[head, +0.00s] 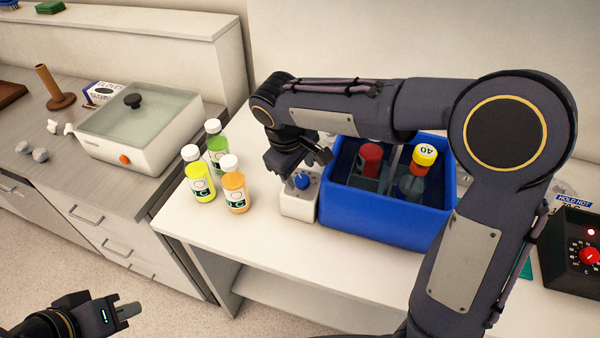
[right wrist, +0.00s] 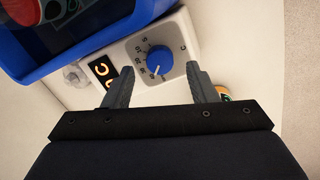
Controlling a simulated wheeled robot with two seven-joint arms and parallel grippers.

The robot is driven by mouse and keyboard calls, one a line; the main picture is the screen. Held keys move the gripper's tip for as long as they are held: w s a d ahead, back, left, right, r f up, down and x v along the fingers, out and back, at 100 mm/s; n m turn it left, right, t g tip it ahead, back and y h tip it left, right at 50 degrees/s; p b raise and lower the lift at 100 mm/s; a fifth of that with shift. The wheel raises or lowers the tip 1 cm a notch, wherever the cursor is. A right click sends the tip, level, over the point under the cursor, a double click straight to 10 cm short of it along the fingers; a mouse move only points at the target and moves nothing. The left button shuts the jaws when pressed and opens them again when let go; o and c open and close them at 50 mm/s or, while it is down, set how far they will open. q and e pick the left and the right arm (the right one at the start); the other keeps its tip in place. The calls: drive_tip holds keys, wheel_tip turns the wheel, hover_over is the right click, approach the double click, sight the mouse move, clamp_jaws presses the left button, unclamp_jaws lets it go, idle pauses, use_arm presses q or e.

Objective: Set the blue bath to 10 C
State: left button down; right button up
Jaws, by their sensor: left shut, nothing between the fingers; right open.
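The blue bath (head: 375,208) stands on the white bench, a blue open tub with bottles in it. Its white control box (head: 299,205) is at its left side and carries a blue knob (head: 302,181). In the right wrist view the blue knob (right wrist: 159,60) sits on a dial with small numbers; its white mark points toward the picture's bottom. A dark display (right wrist: 102,70) beside it shows orange characters, partly cut off and not clearly readable. My right gripper (right wrist: 160,86) is open and empty, its fingertips just short of the knob. My left gripper (head: 125,312) is shut and empty, low at left.
Yellow (head: 200,183), green (head: 216,150) and orange (head: 235,192) bottles stand left of the control box. A red-capped bottle (head: 369,160) and a yellow-topped bottle (head: 416,175) stand in the bath. A black heater with a red knob (head: 588,256) is at far right.

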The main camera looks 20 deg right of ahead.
sight(302, 181)
drive_tip(key=shift+x, duration=1.45)
drive_tip(key=c, duration=1)
drive_tip(key=shift+o, duration=0.2)
